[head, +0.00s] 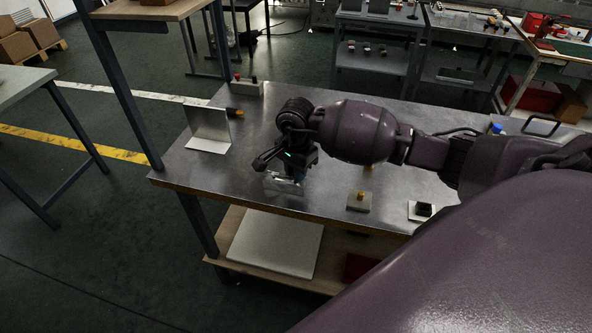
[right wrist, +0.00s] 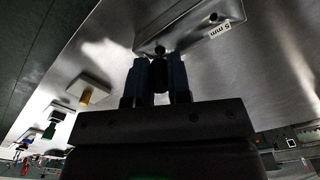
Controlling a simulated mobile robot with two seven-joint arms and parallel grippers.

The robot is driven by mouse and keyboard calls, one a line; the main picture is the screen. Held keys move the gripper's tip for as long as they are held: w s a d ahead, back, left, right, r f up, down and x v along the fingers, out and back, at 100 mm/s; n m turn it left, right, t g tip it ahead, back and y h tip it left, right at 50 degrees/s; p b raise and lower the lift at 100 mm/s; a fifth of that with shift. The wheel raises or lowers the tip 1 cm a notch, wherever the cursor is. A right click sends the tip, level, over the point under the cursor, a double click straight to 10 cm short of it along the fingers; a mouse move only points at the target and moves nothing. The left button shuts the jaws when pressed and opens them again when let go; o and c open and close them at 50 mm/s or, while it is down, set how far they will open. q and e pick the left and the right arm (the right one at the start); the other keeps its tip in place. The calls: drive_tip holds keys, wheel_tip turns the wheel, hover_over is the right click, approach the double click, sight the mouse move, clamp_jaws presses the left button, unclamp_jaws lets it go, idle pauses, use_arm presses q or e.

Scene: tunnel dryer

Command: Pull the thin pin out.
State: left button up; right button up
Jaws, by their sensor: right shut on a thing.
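My right gripper (head: 284,176) is over the front left part of the metal workbench, right above a small shiny metal block (head: 283,184). In the right wrist view its two blue fingers (right wrist: 160,76) are shut on a thin dark pin (right wrist: 160,50), whose dark round end shows just past the fingertips, at the block's edge. The block (right wrist: 187,28) also shows there, with a "5 mm" label (right wrist: 220,29) and a dark hole beside it. How deep the pin sits in the block is hidden. My left gripper is not in view.
On the workbench (head: 330,130) stand a bent metal bracket (head: 209,128), a block with red and dark knobs (head: 247,88), a block with an orange knob (head: 359,202), and a pale plate with a black knob (head: 422,211). Bare bench top lies between them.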

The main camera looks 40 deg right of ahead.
drive_tip(key=shift+r, duration=0.15)
drive_tip(key=shift+r+p, duration=0.4)
drive_tip(key=shift+r, duration=0.55)
drive_tip(key=shift+r, duration=0.2)
drive_tip(key=shift+r+p, duration=0.85)
drive_tip(key=shift+r, duration=0.95)
